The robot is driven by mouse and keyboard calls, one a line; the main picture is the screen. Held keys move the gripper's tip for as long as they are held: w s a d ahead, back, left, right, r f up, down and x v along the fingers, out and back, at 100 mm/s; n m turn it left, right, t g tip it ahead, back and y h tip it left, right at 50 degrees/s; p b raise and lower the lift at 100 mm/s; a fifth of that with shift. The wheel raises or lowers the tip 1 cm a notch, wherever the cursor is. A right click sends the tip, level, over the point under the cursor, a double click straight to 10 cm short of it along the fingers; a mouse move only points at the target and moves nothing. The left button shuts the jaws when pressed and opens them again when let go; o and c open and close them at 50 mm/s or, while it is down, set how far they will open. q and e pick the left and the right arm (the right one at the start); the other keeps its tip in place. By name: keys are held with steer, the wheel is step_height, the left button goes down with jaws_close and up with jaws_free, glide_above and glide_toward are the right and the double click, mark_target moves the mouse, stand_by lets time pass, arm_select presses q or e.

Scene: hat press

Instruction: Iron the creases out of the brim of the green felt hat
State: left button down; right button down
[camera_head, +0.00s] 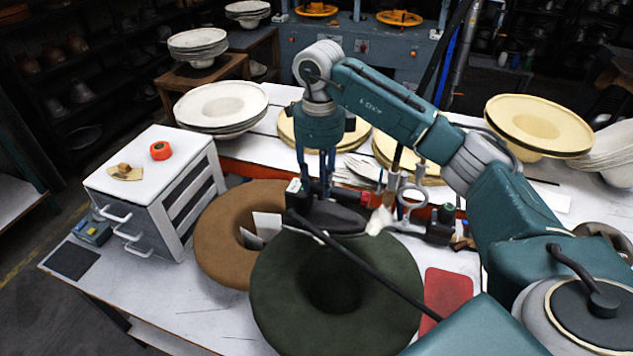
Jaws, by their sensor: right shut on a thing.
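The green felt hat (268,305) lies on the white table at the front, brim up and spread wide, with its dark crown opening in the middle. My right gripper (319,195) comes down over the far side of the hat, its fingers shut on a dark iron (335,217). The iron overlaps the far edge of the brim in the picture; I cannot tell whether it touches the felt. A black cord runs from the iron across the hat, hiding a strip of it. Creases are hard to make out. My left gripper is not in view.
A brown hat (218,240) lies close to the left of the green one. A red pad (449,292) lies right of the hat. Cream hat forms (222,104) stand behind.

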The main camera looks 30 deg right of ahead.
steer(key=shift+w+a+r, duration=0.1)
steer(key=shift+w+r, duration=0.05)
steer(key=shift+r, duration=1)
steer(key=shift+f, duration=0.1)
